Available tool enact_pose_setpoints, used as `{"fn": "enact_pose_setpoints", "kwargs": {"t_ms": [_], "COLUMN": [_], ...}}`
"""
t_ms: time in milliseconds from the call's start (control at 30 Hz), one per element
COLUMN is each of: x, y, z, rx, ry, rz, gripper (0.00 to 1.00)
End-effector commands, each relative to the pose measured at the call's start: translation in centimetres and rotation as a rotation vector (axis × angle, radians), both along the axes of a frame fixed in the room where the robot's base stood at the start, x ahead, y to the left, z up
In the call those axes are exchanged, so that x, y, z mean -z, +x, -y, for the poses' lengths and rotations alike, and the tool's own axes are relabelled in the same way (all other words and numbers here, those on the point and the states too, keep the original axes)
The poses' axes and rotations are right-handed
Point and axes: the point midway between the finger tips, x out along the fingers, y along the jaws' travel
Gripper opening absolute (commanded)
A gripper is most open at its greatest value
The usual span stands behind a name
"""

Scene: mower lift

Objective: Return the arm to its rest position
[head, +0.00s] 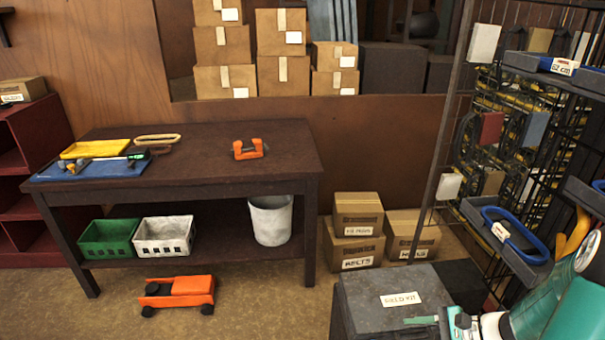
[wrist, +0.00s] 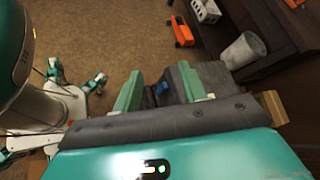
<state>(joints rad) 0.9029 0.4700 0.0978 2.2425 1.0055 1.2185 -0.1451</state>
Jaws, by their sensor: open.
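My gripper (wrist: 161,88) is open in the wrist view, its two green fingers spread apart with nothing held between them. Behind the fingers lies the dark field kit case (wrist: 215,74), and a small blue thing shows in the gap. In the head view my green and white arm enters at the lower right. A green finger of it shows in front of the dark case (head: 372,284), which bears a white label. How high the fingers are above the case I cannot tell.
A wire rack (head: 500,150) with blue-grey bins stands close at the right. A dark workbench (head: 205,160) carries an orange part (head: 248,149) and a yellow tray (head: 94,148). The orange mower (head: 178,293) sits on the floor before it. Cardboard boxes (head: 352,245) stand behind the case.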

Motion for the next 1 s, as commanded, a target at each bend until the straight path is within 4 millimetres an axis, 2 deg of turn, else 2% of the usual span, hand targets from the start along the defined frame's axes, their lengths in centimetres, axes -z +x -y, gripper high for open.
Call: {"fn": "enact_pose_setpoints", "kwargs": {"t_ms": [33,100,400,700,1000], "x": [-1.3,-2.8,-8.4,-14.0,-19.7], "y": [-0.1,-0.5,-2.8,-5.6,-8.2], "z": [-1.4,-2.8,-8.0,-11.3,-13.3], "rx": [-0.076,-0.168,-0.524,-0.799,-0.963], "ry": [-0.066,-0.154,-0.534,-0.925,-1.289], "rz": [0.011,0.023,0.117,0.298,0.558], "gripper": [0.42,0.42,0.42,0.42,0.42]}}
